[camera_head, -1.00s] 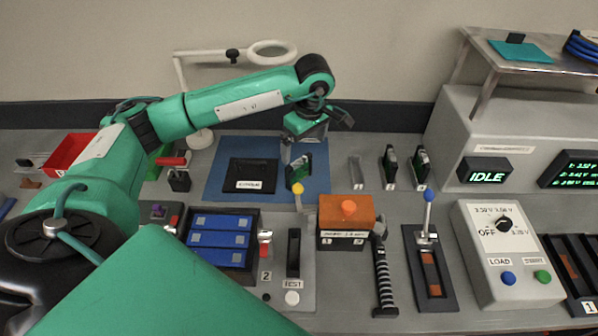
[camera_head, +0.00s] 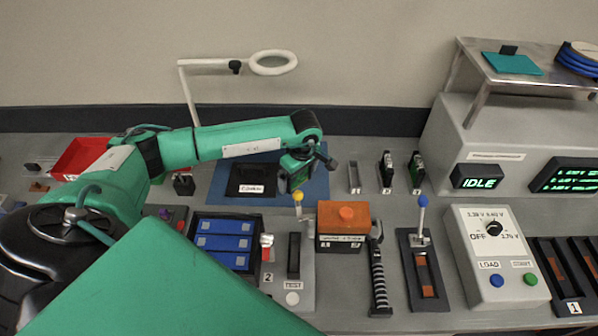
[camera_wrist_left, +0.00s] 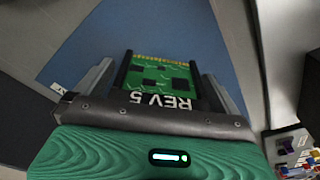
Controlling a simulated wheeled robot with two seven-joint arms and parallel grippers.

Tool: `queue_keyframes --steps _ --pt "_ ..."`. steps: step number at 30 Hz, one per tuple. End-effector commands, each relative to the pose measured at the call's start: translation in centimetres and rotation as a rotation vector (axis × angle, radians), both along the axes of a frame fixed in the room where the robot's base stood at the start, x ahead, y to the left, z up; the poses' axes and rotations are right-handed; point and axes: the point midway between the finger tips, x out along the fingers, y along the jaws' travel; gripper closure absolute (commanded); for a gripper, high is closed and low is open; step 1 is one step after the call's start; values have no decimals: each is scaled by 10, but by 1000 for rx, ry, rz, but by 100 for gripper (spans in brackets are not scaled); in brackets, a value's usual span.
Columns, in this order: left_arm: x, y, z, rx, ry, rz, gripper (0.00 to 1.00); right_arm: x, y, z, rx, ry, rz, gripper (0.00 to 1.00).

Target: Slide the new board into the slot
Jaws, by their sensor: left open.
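My left gripper (camera_head: 297,180) is over the right side of the blue mat (camera_head: 318,184) in the head view. In the left wrist view a green circuit board (camera_wrist_left: 160,80) lies between my open fingers. It has gold contacts at its far edge and a dark handle marked REV 5 at its near edge. Gaps show between the board and both fingers. In the head view the gripper largely hides this board. Right of the mat is an empty-looking narrow slot (camera_head: 354,177). Two upright boards, one (camera_head: 386,172) and another (camera_head: 416,172), stand beside it. My right gripper is out of view.
A black pad (camera_head: 250,178) lies on the mat. A yellow-knobbed lever (camera_head: 298,198) and an orange box (camera_head: 344,215) stand in front of the gripper. A magnifier lamp (camera_head: 272,63) is behind. A grey console (camera_head: 470,140) with a raised shelf bounds the right.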

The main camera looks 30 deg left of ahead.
Motion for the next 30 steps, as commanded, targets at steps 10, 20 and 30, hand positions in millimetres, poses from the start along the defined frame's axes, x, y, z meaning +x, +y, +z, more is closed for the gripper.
queue_keyframes --steps 10,20,30 --pt "0 0 0 0 0 0 35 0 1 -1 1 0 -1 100" --pt "0 0 1 0 -1 0 47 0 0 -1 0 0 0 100" --pt "1 0 40 0 -5 -1 47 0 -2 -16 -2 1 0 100"
